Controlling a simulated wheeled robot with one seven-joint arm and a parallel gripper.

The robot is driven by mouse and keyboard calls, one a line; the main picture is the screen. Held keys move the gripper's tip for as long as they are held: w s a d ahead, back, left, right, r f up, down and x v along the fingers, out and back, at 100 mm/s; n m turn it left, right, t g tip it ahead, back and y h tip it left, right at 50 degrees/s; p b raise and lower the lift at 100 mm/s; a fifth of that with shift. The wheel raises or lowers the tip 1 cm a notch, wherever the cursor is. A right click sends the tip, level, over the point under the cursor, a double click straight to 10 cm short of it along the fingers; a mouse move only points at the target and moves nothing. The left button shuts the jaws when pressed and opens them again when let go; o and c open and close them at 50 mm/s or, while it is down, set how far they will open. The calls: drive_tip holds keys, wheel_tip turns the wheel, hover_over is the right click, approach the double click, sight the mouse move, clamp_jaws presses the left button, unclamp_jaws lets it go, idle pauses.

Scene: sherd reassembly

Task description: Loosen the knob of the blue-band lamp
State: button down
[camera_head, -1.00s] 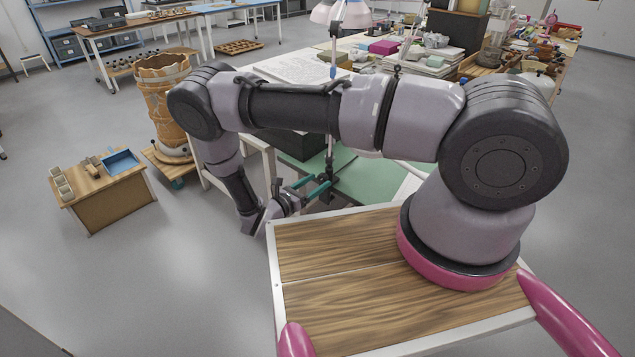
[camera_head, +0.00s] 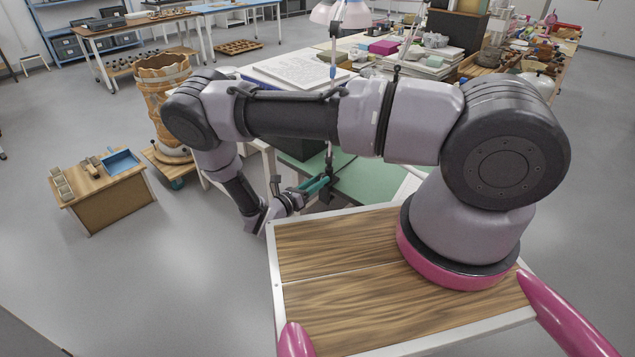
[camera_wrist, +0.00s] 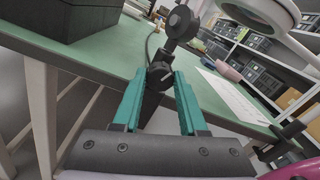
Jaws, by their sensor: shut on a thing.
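The blue-band lamp (camera_head: 331,112) stands at the near edge of the green-topped table, its thin post carrying a small blue band. Its dark clamp and base joint sit at the table edge. My gripper (camera_head: 325,181) reaches this base from the left with its teal fingers. In the wrist view my gripper (camera_wrist: 160,80) is shut on a small dark knob (camera_wrist: 160,73), which sits between the two fingertips. A light mark shows on the knob's face. Above it is a round black joint (camera_wrist: 181,22) of the lamp. The fingers hide the knob's sides.
A second dark clamp (camera_wrist: 285,137) grips the table edge at right in the wrist view. A dark box (camera_wrist: 75,15) stands on the table at left.

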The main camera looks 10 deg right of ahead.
drive_tip(key=shift+n, duration=1)
drive_tip(key=shift+c, duration=2.2)
unclamp_jaws()
drive_tip(key=v, duration=1.1)
drive_tip(key=shift+d+f, duration=0.1)
